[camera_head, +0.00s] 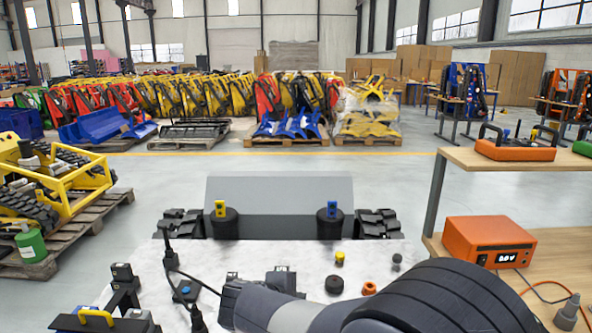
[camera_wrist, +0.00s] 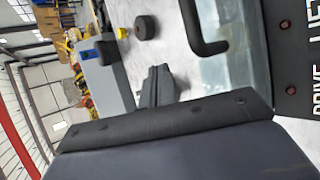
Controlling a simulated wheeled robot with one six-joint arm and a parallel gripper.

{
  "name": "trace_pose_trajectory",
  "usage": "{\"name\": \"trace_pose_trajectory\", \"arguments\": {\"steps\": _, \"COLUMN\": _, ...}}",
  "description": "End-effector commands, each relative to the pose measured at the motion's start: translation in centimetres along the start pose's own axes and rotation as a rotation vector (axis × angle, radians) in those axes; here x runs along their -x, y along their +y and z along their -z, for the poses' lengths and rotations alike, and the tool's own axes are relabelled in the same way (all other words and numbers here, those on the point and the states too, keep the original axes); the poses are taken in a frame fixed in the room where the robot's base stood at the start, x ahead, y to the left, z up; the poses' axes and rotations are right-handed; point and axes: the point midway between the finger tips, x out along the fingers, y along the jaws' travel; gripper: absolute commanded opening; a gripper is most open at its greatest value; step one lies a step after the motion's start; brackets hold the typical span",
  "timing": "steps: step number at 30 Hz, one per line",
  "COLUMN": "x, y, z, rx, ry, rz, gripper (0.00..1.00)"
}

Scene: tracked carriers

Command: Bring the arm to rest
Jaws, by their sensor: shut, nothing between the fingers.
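My arm reaches in from the lower right of the head view and lies low over the white speckled worktop (camera_head: 140,262). My gripper (camera_head: 281,278) shows as a small dark block at the arm's far side there, partly hidden by my wrist. In the wrist view my gripper (camera_wrist: 156,78) shows beyond a large dark housing, its fingers together with nothing between them. It points towards the grey panel (camera_head: 280,190) at the worktop's far side. I see no contact between the fingers and any object.
Black cylinders with a yellow top (camera_head: 221,225) and a blue top (camera_head: 328,224) stand at the far edge. An orange meter (camera_head: 488,243) stands on the right bench. Open floor lies beyond.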

Motion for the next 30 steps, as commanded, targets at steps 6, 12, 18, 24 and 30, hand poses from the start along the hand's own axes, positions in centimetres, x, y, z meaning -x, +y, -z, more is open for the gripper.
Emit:
{"name": "trace_pose_trajectory", "arguments": {"steps": 6, "x": -0.1, "y": 0.6, "z": 0.0, "rx": 0.027, "ry": -0.002, "rz": 0.061, "gripper": 0.0}}
{"name": "trace_pose_trajectory", "arguments": {"steps": 12, "x": -0.5, "y": 0.7, "z": 0.2, "rx": 0.054, "ry": -0.002, "rz": 0.115, "gripper": 0.0}}
{"name": "trace_pose_trajectory", "arguments": {"steps": 18, "x": -0.9, "y": 0.7, "z": 0.4, "rx": 0.077, "ry": -0.001, "rz": 0.167, "gripper": 0.0}}
{"name": "trace_pose_trajectory", "arguments": {"steps": 24, "x": -1.2, "y": 0.6, "z": 0.6, "rx": 0.094, "ry": -0.001, "rz": 0.202, "gripper": 0.0}}
{"name": "trace_pose_trajectory", "arguments": {"steps": 30, "x": -1.4, "y": 0.5, "z": 0.7, "rx": 0.101, "ry": 0.0, "rz": 0.214, "gripper": 0.0}}
